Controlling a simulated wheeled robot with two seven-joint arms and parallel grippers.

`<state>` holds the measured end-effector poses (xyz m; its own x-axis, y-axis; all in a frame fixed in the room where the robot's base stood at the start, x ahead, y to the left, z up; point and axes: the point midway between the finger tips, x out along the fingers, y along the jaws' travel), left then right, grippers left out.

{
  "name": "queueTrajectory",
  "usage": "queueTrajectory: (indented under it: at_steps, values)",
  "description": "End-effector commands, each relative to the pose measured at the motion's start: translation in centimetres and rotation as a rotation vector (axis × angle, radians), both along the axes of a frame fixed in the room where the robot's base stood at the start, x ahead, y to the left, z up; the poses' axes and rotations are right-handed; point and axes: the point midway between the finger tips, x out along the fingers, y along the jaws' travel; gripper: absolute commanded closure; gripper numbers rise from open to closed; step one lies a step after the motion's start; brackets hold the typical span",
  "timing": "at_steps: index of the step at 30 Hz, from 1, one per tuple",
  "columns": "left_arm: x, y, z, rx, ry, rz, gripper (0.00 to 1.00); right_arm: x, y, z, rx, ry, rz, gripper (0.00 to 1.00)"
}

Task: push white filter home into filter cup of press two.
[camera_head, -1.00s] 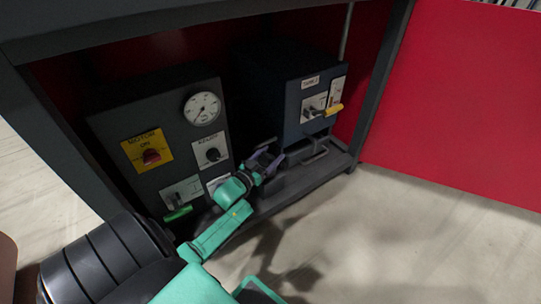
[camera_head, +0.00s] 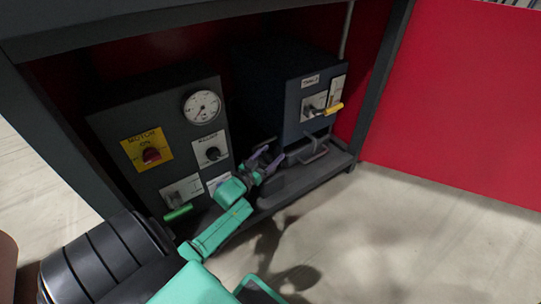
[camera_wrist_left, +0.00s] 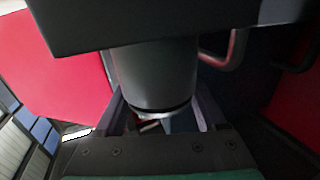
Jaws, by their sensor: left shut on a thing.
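My left gripper (camera_head: 268,157) has purple-grey fingers and is low in front of the gap between two dark control boxes. In the left wrist view my left gripper (camera_wrist_left: 162,120) is under a dark grey cylindrical cup (camera_wrist_left: 155,78), with a finger on each side. A small pale piece, apparently the white filter (camera_wrist_left: 150,116), shows between the fingers just below the cup's lower rim. Most of it is hidden, and I cannot tell how far it sits inside the cup. The gripper is shut on it. My right gripper is not in view.
The left box has a gauge (camera_head: 202,107), a yellow motor plate (camera_head: 147,150) and a green handle (camera_head: 178,212). The right box (camera_head: 291,97) has a yellow lever (camera_head: 334,108). A dark frame surrounds both. The floor (camera_head: 400,240) in front is clear.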

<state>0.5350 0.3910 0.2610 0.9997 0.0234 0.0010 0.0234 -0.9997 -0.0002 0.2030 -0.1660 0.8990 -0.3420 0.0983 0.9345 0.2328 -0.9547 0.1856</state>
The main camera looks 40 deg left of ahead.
Motion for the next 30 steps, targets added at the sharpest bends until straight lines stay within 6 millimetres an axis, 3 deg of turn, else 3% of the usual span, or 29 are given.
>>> queueTrajectory:
  at_steps: [30]
  values:
    - [-0.06,-0.03,-0.97,0.001,0.006,0.001,0.85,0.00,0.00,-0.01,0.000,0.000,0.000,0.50]
